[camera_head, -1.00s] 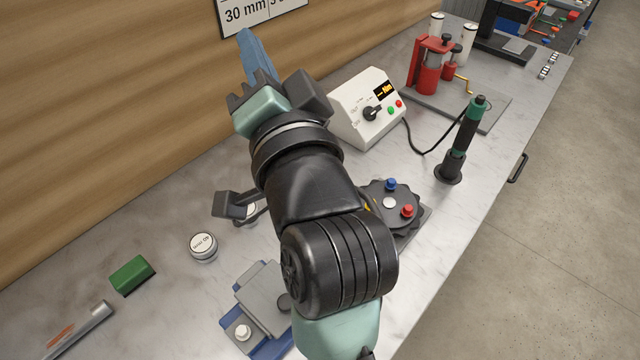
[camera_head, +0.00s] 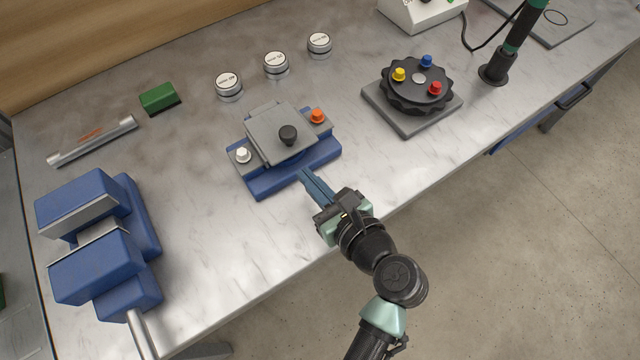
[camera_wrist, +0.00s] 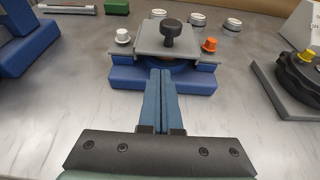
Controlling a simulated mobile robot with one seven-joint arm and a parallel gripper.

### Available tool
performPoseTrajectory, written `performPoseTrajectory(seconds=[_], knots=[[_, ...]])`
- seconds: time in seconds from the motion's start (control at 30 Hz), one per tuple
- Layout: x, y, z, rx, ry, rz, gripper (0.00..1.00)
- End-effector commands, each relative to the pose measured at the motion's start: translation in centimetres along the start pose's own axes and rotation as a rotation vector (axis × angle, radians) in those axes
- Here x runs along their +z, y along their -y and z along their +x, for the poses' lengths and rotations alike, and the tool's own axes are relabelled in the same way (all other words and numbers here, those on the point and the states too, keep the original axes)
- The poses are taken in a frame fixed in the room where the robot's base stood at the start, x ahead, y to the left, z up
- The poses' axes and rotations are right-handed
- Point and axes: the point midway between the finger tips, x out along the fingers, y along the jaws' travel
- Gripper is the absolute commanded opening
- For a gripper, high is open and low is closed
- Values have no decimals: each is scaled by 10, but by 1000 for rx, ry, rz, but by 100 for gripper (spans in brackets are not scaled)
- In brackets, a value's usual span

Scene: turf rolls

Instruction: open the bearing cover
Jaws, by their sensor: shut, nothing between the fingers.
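The bearing cover is a grey plate (camera_head: 272,128) with a black knob (camera_head: 288,134) on top. It lies flat over a blue base (camera_head: 262,184). A white knob (camera_head: 243,155) is on the base's left side and an orange knob (camera_head: 317,116) on its right. In the wrist view the cover (camera_wrist: 150,43) and its black knob (camera_wrist: 171,29) are straight ahead. My gripper (camera_head: 306,177) is shut and empty, its blue fingers pointing at the front edge of the base. The fingertips (camera_wrist: 161,73) overlap the base's front in the wrist view; I cannot tell whether they touch it.
Three round labelled tins (camera_head: 276,65) stand behind the cover. A green block (camera_head: 159,97) and a metal bar (camera_head: 92,141) lie at left, beyond a blue vise (camera_head: 90,240). A black dial with coloured knobs (camera_head: 416,86) stands at right. The bench front between is clear.

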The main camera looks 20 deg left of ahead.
Motion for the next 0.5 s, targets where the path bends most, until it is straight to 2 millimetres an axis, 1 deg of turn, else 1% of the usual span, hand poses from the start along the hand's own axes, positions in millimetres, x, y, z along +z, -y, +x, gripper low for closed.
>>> performPoseTrajectory(seconds=[0.03, 0.1, 0.2, 0.33, 0.5], knots=[[0, -1, 10, 4, -1, -2, 0], [1, 0, 23, 4, 0, -2, 0], [0, 0, 38, 2, -1, -4, 0], [0, 0, 50, 1, -1, -4, 0], [0, 0, 56, -1, -1, -4, 0]])
